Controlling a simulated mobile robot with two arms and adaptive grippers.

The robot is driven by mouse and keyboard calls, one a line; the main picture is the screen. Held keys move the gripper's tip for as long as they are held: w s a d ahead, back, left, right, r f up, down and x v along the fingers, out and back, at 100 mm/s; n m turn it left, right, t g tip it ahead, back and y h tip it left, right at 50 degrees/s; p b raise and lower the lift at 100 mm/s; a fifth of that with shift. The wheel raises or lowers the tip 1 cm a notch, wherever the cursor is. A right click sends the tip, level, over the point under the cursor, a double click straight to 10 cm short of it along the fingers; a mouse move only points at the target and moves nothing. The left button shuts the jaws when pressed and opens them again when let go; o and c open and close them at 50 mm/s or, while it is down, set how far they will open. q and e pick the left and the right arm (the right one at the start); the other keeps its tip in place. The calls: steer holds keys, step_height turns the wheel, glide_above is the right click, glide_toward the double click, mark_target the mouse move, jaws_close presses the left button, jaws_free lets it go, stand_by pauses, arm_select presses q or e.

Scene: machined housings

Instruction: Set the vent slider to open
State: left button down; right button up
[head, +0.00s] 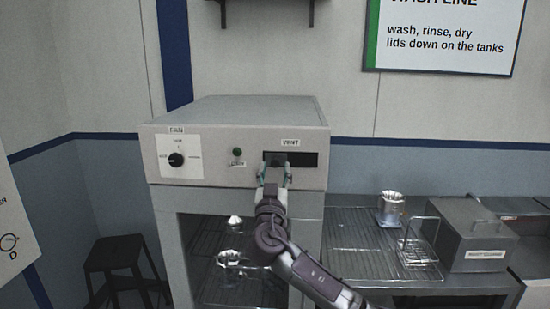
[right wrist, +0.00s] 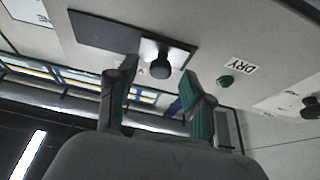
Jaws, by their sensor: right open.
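The vent slider sits in a dark slot (head: 308,160) under a VENT label (head: 290,142) on the front of the grey dryer box. Its dark round knob (right wrist: 160,69) on a bright plate is at the slot end nearer the green DRY light, the left end in the head view. My right gripper (head: 274,172) is open in front of that end. In the right wrist view its fingertips (right wrist: 162,72) stand on either side of the knob, with visible gaps; whether either touches is unclear. In the head view the gripper partly covers the slider. My left gripper is not in view.
The dryer (head: 225,112) also carries a rotary dial (head: 176,160) and a green light (head: 237,152). Its open bay below holds metal parts on a rack. At right are a wire rack (head: 355,250), a metal housing (head: 390,209) and a grey box (head: 476,235).

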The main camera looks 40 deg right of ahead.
steer(key=shift+x, duration=0.9)
steer(key=shift+c, duration=0.2)
jaws_close()
